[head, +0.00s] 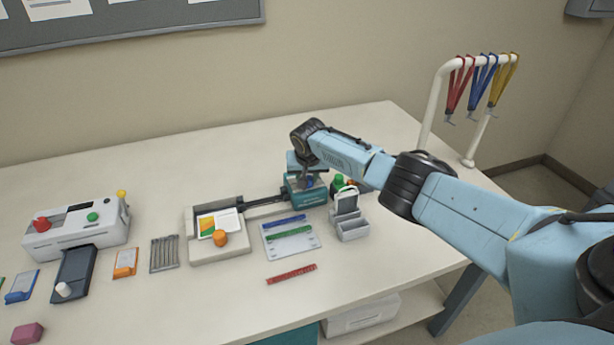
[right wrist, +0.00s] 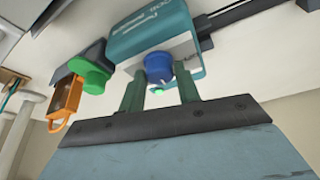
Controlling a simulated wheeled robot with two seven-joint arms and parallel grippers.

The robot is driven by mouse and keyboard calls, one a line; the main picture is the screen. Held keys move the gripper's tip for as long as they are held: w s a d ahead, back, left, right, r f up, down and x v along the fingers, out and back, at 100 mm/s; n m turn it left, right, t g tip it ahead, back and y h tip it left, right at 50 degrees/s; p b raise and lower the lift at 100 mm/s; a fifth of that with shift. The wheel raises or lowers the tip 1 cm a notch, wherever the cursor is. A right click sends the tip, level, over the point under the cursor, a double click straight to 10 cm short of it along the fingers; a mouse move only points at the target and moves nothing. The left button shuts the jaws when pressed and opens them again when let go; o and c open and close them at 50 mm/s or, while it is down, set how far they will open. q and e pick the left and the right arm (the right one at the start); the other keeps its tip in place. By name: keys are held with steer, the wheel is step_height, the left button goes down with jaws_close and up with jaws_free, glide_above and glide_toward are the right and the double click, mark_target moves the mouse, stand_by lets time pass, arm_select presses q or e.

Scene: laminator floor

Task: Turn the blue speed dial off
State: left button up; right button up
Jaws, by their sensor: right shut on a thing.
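The blue speed dial (right wrist: 159,68) is a round knob with a small white mark, on the face of a teal box (right wrist: 135,35). In the head view the teal box (head: 305,194) stands toward the right of the table, with the dial (head: 310,182) partly hidden by my right gripper (head: 306,177). In the right wrist view my right gripper (right wrist: 160,85) has its two green fingers on either side of the dial, shut on it. My left gripper is not in view.
A dark rod (head: 265,202) joins the teal box to a pale tray (head: 215,250). A green button (right wrist: 90,75) and an orange tag (right wrist: 65,103) are close beside the box. A grey holder (head: 350,225) stands to its right. Open table lies behind.

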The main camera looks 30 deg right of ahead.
steer(key=n+y, duration=0.1)
steer(key=n, duration=0.2)
steer(key=shift+d+t, duration=0.1)
steer(key=shift+t, duration=0.2)
steer(key=n+y, duration=0.1)
steer(key=n, duration=0.1)
steer(key=shift+d+f+n+b, duration=0.1)
steer(key=shift+f+n+b, duration=0.05)
steer(key=shift+n+b, duration=0.25)
steer(key=n+y+b, duration=0.1)
steer(key=n+b, duration=0.1)
steer(key=shift+n, duration=0.3)
steer(key=shift+d+n+y+b, duration=0.1)
steer(key=shift+n+y+b, duration=0.6)
steer(key=shift+n+b, duration=1.1)
steer(key=shift+g, duration=0.4)
steer(key=o, duration=1)
steer(key=shift+c, duration=0.2)
